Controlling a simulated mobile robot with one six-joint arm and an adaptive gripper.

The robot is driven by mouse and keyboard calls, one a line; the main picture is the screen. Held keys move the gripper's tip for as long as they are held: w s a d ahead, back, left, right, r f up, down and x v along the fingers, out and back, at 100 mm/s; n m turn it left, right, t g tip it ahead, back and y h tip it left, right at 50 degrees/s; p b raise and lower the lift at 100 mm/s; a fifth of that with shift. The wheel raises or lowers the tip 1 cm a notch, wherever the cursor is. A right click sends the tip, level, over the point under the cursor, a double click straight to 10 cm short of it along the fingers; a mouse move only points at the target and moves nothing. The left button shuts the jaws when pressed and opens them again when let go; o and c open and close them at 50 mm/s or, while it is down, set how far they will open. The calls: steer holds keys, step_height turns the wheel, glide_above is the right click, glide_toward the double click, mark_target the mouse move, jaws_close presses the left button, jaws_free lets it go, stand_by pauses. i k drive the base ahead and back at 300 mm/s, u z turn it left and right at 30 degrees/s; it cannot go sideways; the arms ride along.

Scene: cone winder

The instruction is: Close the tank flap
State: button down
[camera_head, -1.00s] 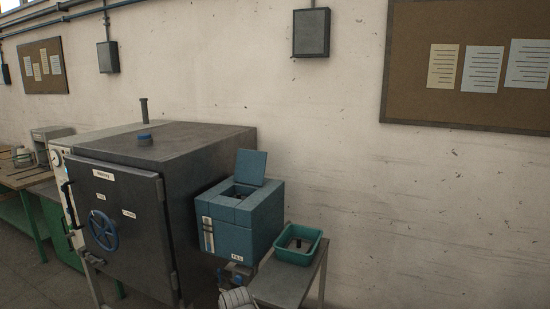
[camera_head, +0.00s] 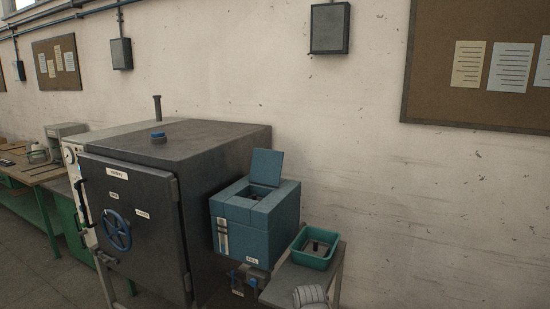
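The tank (camera_head: 258,228) is a blue-teal box at the right side of the dark grey cabinet, with a white label low on its front and a gauge strip at its left. Its flap (camera_head: 267,167) stands raised, nearly upright, at the back of the top opening (camera_head: 258,191). The opening shows dark inside. A pale grey rounded piece, which looks like part of my arm, shows at the bottom edge, in front of the side table. My gripper's fingers are not in view, and nothing touches the flap.
The dark cabinet (camera_head: 140,205) with a blue handwheel (camera_head: 117,230) stands left of the tank. A green tray (camera_head: 313,248) with a dark item sits on a small table (camera_head: 290,284) to the right. The wall (camera_head: 400,200) is behind; space above the tank is clear.

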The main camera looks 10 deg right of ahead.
mark_target(266, 167)
steer(key=z, duration=0.1)
steer(key=i, duration=1)
steer(key=u, duration=0.05)
